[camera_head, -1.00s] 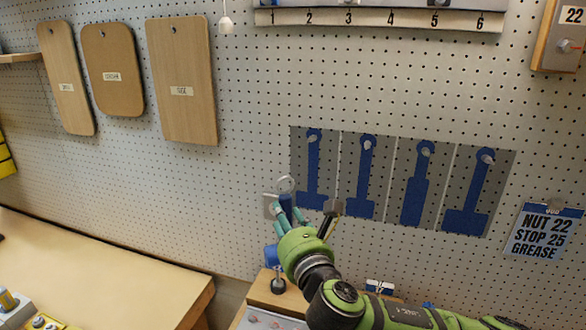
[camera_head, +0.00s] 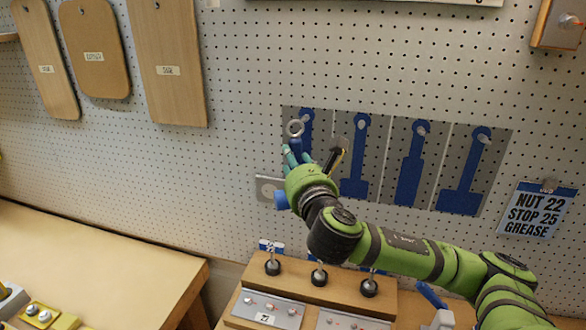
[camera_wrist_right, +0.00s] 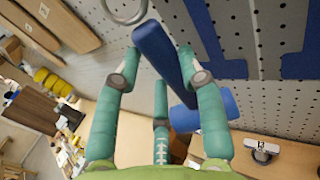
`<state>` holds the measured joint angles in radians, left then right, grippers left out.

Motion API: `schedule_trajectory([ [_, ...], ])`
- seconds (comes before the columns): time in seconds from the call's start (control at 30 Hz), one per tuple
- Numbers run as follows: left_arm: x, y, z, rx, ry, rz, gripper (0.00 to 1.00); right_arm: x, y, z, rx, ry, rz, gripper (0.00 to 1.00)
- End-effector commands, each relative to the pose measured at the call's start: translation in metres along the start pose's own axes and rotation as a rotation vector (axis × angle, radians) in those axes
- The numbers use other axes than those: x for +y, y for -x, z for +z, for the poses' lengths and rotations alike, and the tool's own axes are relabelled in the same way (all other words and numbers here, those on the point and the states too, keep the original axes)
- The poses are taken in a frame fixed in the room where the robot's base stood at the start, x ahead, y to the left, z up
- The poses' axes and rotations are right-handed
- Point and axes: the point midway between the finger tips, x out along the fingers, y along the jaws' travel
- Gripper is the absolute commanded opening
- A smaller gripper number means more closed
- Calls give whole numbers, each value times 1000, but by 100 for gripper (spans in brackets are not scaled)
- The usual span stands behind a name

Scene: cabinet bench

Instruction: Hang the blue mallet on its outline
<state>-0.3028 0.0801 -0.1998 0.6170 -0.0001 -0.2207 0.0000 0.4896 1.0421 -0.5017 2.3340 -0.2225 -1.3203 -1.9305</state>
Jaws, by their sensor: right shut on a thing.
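My right gripper (camera_head: 297,157) is shut on the blue mallet's handle (camera_wrist_right: 158,52), in front of the pegboard. The mallet has a metal ring (camera_head: 294,128) at its upper end and a blue cylindrical head (camera_head: 281,200) below; the head also shows in the right wrist view (camera_wrist_right: 205,110). The ring appears over the leftmost blue outline (camera_head: 306,124); I cannot tell its distance from the wall. Other outlines stand to its right: second (camera_head: 354,165), narrow-paddled third (camera_head: 409,172), and wide-footed far right (camera_head: 463,185). Each of these three has a peg near its top. My left gripper is out of view.
A grey plate (camera_head: 266,187) is on the wall beside the mallet head. Below are a wooden stand with black knobs (camera_head: 319,277) and a bench (camera_head: 100,270) at left. Wooden boards (camera_head: 168,65) hang at upper left. A notice (camera_head: 540,212) hangs at right.

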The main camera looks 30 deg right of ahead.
Motion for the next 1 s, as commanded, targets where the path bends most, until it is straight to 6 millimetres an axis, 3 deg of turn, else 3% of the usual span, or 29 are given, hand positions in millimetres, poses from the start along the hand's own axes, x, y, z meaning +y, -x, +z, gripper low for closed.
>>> schedule_trajectory([
  [0.8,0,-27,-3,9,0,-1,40,-24,-40,-3,-9,-2,-1,0],
  [1.0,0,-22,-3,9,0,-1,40,-28,-47,-5,-8,0,0,0],
])
